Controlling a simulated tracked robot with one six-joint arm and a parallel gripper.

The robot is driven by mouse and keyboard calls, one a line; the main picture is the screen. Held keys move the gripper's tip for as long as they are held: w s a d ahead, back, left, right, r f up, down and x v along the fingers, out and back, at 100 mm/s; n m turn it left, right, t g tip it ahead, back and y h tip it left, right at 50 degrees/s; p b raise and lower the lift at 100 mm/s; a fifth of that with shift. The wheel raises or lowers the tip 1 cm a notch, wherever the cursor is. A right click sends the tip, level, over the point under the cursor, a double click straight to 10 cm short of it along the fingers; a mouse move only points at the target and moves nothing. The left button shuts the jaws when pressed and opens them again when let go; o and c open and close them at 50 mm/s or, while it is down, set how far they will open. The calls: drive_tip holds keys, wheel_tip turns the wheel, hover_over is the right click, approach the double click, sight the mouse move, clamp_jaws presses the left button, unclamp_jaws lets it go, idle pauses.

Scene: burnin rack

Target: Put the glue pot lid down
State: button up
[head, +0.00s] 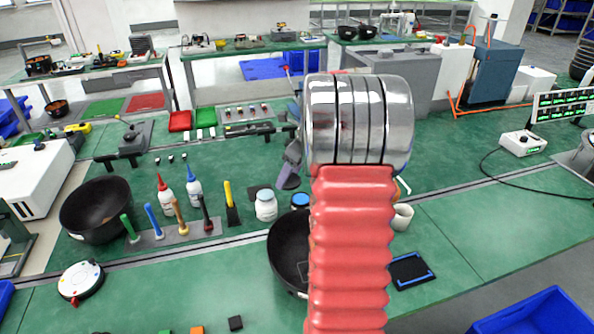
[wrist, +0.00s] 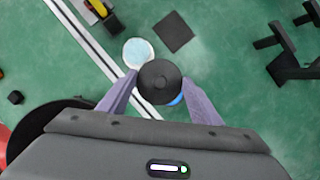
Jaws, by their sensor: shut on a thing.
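My gripper (wrist: 161,80) is shut on a dark round lid (wrist: 160,74), held between its two grey-purple fingers. In the head view my gripper (head: 291,166) is partly hidden behind my arm, and I cannot make out the lid there. A small blue-topped pot (head: 300,201) stands below the gripper. Its blue edge (wrist: 177,100) shows from under the lid in the wrist view. I cannot tell how far the lid is above it. A white jar with a light blue top (head: 266,206) stands beside it, and also shows in the wrist view (wrist: 138,52).
A dark square pad (wrist: 173,31) lies on the green bench near the jar. A large black bowl (head: 288,255) stands at the front. Glue bottles (head: 166,197) and a row of upright coloured-handled tools (head: 180,215) stand to the left. Bare green bench lies behind the pad.

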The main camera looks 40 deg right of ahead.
drive_tip(key=a+n+y, duration=0.1)
drive_tip(key=a+n, duration=0.1)
drive_tip(key=n, duration=0.1)
drive_tip(key=w+a+f+n+g+y, duration=0.1)
drive_tip(key=a+n, duration=0.1)
drive_tip(key=n, duration=0.2)
drive_tip(key=w+a+n+g+y, duration=0.1)
drive_tip(key=a+n, duration=0.2)
drive_tip(key=shift+f+n, duration=0.3)
drive_tip(key=shift+n, duration=0.1)
drive_tip(key=w+a+f+n+g+h, duration=0.1)
drive_tip(key=a+n+g, duration=0.1)
drive_tip(key=a+n, duration=0.5)
drive_tip(key=w+a+f+n+g+h, duration=0.1)
drive_tip(key=w+a+f+n+g, duration=0.1)
drive_tip(key=a+n, duration=0.6)
drive_tip(key=w+a+f+n+g+h, duration=0.1)
drive_tip(key=a+n, duration=0.6)
drive_tip(key=a, duration=0.9)
drive_tip(key=shift+w+f+n+g+h, duration=0.35)
drive_tip(key=shift+f+g+h, duration=0.2)
drive_tip(key=shift+g, duration=0.35)
drive_tip(key=shift+w, duration=0.1)
